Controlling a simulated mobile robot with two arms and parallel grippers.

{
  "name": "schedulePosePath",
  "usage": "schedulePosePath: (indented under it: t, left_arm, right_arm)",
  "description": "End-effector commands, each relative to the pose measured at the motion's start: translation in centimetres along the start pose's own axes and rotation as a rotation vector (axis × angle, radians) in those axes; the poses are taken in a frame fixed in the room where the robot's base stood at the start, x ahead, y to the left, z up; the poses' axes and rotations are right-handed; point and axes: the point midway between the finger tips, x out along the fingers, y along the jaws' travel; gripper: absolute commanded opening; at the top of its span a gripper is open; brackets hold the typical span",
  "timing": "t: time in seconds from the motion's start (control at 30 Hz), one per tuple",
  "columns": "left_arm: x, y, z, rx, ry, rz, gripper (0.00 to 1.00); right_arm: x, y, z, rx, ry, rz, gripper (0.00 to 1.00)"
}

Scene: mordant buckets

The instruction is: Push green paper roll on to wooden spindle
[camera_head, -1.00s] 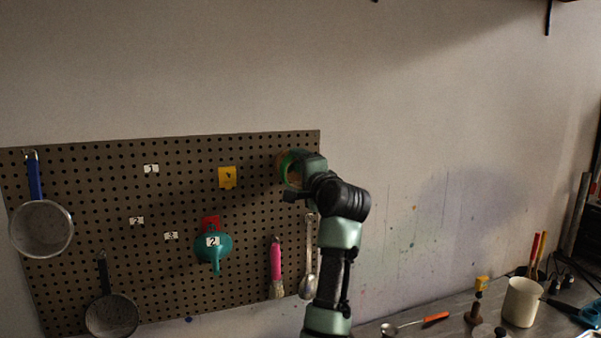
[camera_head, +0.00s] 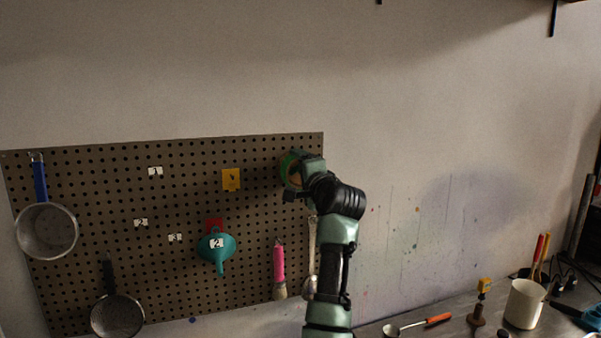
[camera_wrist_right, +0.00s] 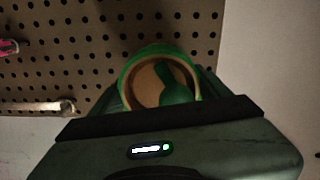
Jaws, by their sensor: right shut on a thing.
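The green paper roll (camera_head: 287,166) is at the upper right of the pegboard, partly hidden by my right gripper (camera_head: 297,175). In the right wrist view the roll (camera_wrist_right: 151,53) shows as a green ring with a tan inner rim. A dark green finger-like part (camera_wrist_right: 176,86) reaches across its opening. My right gripper is shut on the roll and holds it close to the board. I cannot make out the wooden spindle; the roll and gripper cover that spot. My left gripper is not in view.
The pegboard (camera_head: 130,185) carries pans, a teal funnel (camera_head: 216,250), a pink-handled brush (camera_head: 279,265) and a metal spoon beside my right arm. Bare wall lies right of the board. The bench (camera_head: 455,330) below holds a white pot (camera_head: 523,304) and tools.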

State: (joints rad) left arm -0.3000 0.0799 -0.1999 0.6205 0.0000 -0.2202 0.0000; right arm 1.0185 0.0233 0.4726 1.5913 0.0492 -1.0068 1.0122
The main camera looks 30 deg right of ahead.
Motion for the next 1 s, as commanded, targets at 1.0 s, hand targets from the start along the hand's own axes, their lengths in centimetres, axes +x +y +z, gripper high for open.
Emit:
schedulePosePath:
  t: [1.0]
  left_arm:
    - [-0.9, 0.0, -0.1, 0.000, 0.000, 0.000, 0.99]
  right_arm:
    - [2.6, -0.1, 0.0, 0.000, 0.000, -0.001, 0.28]
